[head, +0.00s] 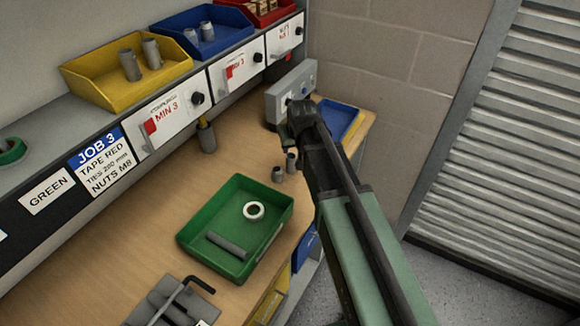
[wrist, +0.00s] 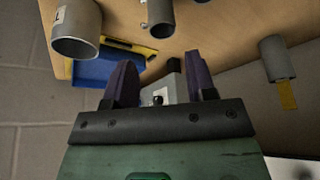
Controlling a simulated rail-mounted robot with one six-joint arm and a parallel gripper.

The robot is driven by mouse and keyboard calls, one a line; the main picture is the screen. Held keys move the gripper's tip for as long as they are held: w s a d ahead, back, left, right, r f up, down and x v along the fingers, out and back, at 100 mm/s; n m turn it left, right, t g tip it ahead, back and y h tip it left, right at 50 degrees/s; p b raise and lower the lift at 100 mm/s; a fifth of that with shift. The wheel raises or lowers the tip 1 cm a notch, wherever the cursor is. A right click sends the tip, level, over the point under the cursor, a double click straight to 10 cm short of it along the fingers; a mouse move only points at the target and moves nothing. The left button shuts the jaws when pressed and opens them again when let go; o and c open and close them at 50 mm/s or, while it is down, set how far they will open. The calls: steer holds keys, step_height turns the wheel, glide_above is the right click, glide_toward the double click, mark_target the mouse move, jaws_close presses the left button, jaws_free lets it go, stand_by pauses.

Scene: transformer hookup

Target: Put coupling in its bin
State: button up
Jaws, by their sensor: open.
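Similar grey cylinders stand in the yellow bin (head: 108,93) and the blue bin (head: 228,40) on the shelf. I cannot tell which bin is the coupling's. My gripper (head: 300,118) is beyond the bench cylinders, by a grey box (head: 277,104). In the wrist view my gripper (wrist: 161,82) is open, with nothing held between its dark fingers. Grey cylinders (wrist: 76,28) show beyond the fingers there.
A green tray (head: 190,235) holds a white ring and a grey rod. A blue tray (head: 350,118) lies at the bench's far end. A red bin (head: 283,14) sits on the shelf. A hex key (head: 180,292) lies in front.

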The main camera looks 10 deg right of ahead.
mark_target(291, 156)
steer(key=b+x, duration=0.1)
steer(key=x, duration=0.1)
steer(key=b+x, duration=0.1)
steer(key=b, duration=0.1)
steer(key=b+x, duration=0.2)
steer(key=shift+s+f, duration=0.15)
steer(key=shift+f, duration=0.25)
steer(key=shift+f+b, duration=0.1)
steer(key=shift+b, duration=0.2)
steer(key=b+x, duration=0.5)
steer(key=shift+a+f, duration=0.1)
steer(key=shift+f, duration=0.05)
steer(key=shift+r+p, duration=0.25)
steer(key=shift+p, duration=0.05)
steer(key=c, duration=0.8)
steer(key=shift+r, duration=0.15)
